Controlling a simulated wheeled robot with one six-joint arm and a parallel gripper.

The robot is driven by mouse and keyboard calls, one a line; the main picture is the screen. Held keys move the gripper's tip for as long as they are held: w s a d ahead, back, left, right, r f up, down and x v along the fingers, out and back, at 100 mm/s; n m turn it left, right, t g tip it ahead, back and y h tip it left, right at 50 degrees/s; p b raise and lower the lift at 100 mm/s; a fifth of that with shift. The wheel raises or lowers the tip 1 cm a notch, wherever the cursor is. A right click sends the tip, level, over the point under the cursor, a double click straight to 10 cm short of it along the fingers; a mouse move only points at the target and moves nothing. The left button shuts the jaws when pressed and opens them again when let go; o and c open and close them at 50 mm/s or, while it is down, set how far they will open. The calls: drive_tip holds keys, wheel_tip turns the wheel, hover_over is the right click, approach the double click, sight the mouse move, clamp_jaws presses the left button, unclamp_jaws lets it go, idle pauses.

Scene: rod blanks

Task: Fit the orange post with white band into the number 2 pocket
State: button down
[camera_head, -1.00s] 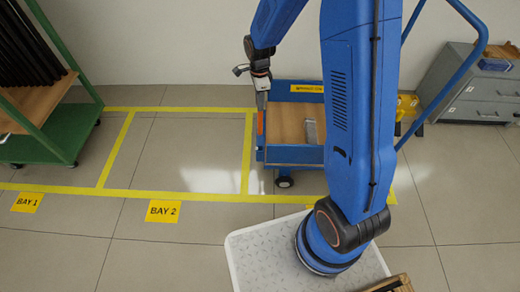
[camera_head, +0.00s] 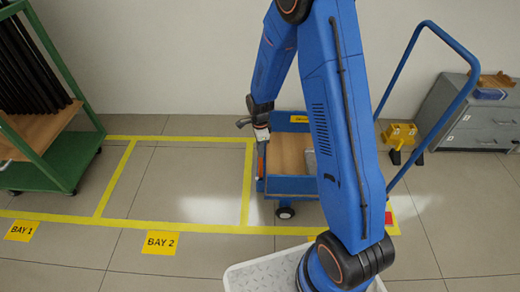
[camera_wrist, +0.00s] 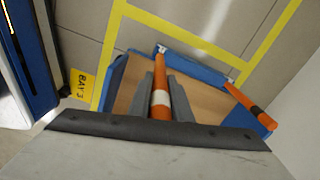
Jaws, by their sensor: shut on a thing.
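The orange post with white band (camera_wrist: 160,98) is between the two grey fingers of my gripper (camera_wrist: 160,88) in the wrist view. The fingers are shut on it, and it extends away from the camera over the blue cart (camera_wrist: 205,73). In the head view my gripper (camera_head: 262,138) is at the cart's left side, with a small orange piece (camera_head: 261,160) below it. I cannot tell there which post that is. The number 2 pocket cannot be made out in either view.
A green rack (camera_head: 65,165) stands left and grey drawers (camera_head: 470,115) right. Bay 2's floor is clear.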

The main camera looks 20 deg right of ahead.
drive_tip(key=shift+f, duration=0.6)
drive_tip(key=c, duration=1.6)
unclamp_jaws()
